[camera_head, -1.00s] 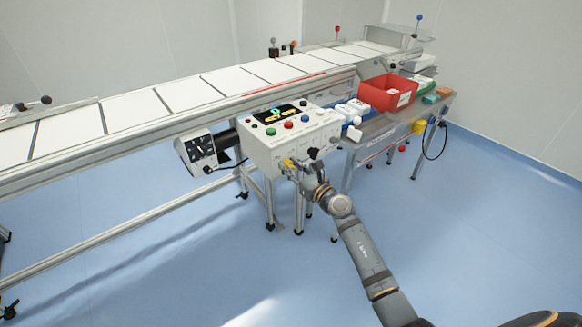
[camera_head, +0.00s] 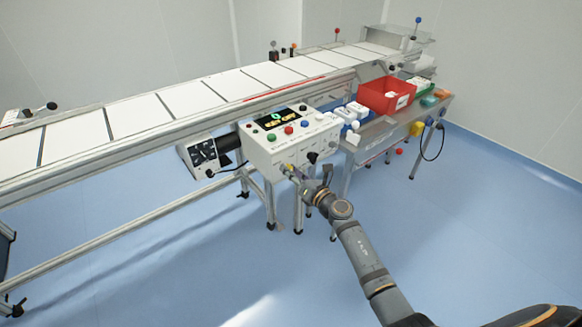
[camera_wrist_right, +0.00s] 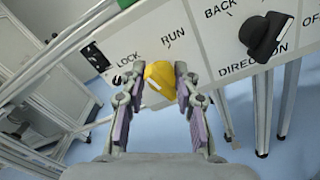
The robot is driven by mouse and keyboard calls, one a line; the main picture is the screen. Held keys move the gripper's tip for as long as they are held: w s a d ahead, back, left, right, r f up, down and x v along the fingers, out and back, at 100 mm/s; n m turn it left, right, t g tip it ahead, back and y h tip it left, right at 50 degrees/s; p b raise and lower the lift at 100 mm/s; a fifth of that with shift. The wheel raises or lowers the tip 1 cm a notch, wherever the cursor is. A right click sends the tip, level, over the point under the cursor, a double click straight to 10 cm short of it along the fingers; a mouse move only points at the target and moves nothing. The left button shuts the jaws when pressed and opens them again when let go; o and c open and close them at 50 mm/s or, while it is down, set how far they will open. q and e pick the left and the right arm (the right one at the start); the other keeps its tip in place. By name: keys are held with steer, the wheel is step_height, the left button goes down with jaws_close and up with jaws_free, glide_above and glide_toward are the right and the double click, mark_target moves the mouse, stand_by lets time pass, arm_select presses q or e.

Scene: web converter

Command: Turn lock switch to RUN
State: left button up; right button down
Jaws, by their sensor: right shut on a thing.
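The white control box (camera_head: 262,155) stands in front of the conveyor. Its front face, with the words LOCK and RUN, fills the top of the right wrist view (camera_wrist_right: 185,55). The yellow lock switch (camera_wrist_right: 158,74) sits just below and between these words; it is small in the head view. My right gripper (camera_head: 297,179) reaches the lower front of the box. In the right wrist view its two fingers (camera_wrist_right: 157,88) stand on either side of the yellow switch and are shut on it. The switch's exact angle is partly hidden by the fingers. My left gripper is out of view.
A black DIRECTION knob (camera_wrist_right: 262,38) with the word BACK sits right of the switch. The conveyor (camera_head: 165,108) runs behind the box. A side table to the right carries a red bin (camera_head: 385,95). The blue floor (camera_head: 150,260) in front is clear.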

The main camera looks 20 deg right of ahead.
steer(key=m+p, duration=0.2)
steer(key=m, duration=0.2)
steer(key=shift+d+r+m+p, duration=0.1)
steer(key=shift+m+p, duration=0.2)
steer(key=shift+p, duration=0.05)
steer(key=m+p, duration=0.3)
steer(key=m, duration=0.2)
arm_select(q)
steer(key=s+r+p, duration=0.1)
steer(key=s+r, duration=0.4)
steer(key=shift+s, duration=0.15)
arm_select(e)
steer(key=shift+f+m, duration=0.25)
steer(key=shift+m, duration=0.95)
steer(key=shift+f, duration=0.1)
steer(key=c, duration=1)
jaws_free()
steer(key=shift+d, duration=0.1)
